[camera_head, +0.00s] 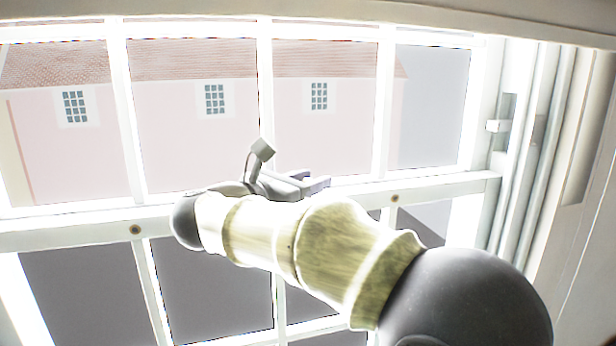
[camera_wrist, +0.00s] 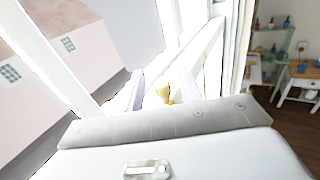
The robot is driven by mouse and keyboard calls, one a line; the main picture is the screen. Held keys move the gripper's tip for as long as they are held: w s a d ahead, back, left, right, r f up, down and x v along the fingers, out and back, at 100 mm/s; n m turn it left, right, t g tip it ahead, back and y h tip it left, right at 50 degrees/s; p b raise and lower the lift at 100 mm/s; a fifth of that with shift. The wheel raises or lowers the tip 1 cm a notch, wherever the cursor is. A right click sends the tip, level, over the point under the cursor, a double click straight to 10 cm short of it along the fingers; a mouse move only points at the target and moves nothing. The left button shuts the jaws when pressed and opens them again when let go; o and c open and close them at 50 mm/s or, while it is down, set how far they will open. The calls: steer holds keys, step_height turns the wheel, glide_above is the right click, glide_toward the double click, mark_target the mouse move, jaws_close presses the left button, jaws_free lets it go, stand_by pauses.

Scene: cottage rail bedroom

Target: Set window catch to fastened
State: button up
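The window catch (camera_wrist: 164,93) is a small brass-yellow piece in the wrist view, ahead of my gripper at the window's middle rail. It shows between the two pale fingers of my gripper (camera_wrist: 162,88). The fingers stand apart, one on each side of it, and I cannot tell whether either touches it. In the head view my gripper (camera_head: 322,183) is at the middle rail (camera_head: 440,189), fingers pointing right. The catch cannot be made out there, so its setting is unclear.
My arm crosses the lower right of the head view and covers part of the rail. The window frame (camera_head: 487,150) and a small white block (camera_head: 497,126) are at right. In the wrist view, a desk (camera_wrist: 302,82) stands far off at right.

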steer(key=shift+s, duration=0.15)
jaws_close()
steer(key=shift+f+n+t+y+b, duration=0.25)
steer(key=shift+n+t+y+b, duration=0.05)
steer(key=shift+b, duration=0.8)
steer(key=w+n+t+y+b, duration=0.1)
steer(key=y+b, duration=0.1)
steer(key=b, duration=0.3)
steer(key=shift+d+n, duration=0.1)
steer(key=shift+n, duration=0.2)
steer(key=t+y+b, duration=0.1)
steer(key=w+n+y+b, duration=0.1)
steer(key=b, duration=0.1)
steer(key=shift+n+t+y+b, duration=0.3)
steer(key=shift+t, duration=0.1)
steer(key=shift+w+a+r+n+t+y+b, duration=0.2)
steer(key=shift+w+n+t+y+b, duration=0.15)
steer(key=shift+n+y+b, duration=0.45)
